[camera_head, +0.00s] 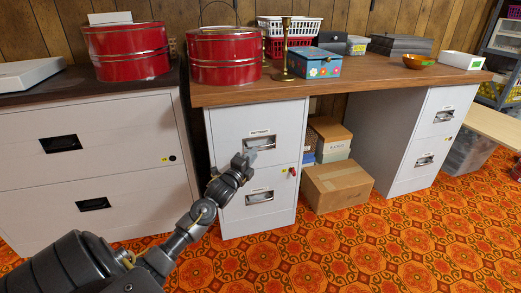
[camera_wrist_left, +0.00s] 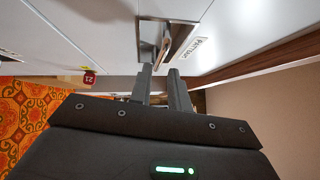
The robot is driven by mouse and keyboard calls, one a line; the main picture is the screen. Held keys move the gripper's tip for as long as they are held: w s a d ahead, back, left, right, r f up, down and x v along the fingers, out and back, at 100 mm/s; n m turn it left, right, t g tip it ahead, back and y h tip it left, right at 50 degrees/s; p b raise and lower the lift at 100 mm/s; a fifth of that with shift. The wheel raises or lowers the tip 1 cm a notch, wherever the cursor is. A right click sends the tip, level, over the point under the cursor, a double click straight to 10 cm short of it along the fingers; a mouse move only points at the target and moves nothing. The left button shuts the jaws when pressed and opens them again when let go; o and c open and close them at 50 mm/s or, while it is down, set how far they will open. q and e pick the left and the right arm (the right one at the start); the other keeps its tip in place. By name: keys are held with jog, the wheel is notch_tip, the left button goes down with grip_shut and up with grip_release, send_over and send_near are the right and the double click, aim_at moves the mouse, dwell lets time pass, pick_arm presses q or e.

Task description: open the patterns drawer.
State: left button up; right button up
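The patterns drawer (camera_head: 229,128) is the upper drawer of the light grey cabinet under the wooden desk. Its front looks flush with the cabinet. It has a recessed metal handle (camera_head: 261,144) with a label above it. In the left wrist view the handle (camera_wrist_left: 178,42) and the "PATTERNS" label (camera_wrist_left: 189,49) are just ahead of the fingers. My left gripper (camera_head: 248,157) is at the lower left of the handle. In the left wrist view its two fingers (camera_wrist_left: 160,73) are apart, with the tips close to the handle's lip; contact cannot be told. My right gripper is not in view.
The lower drawer (camera_head: 238,209) has its own handle. A red tag (camera_head: 293,171) hangs at the lock on the cabinet's right side. A cardboard box (camera_head: 337,187) stands on the floor to the right. A wider cabinet (camera_head: 98,145) stands left. Red tins and baskets sit on top.

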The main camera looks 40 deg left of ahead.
aim_at(261, 146)
pick_arm(q)
jog(key=shift+b+x, duration=0.95)
jog(key=shift+x, duration=2.2)
grip_shut()
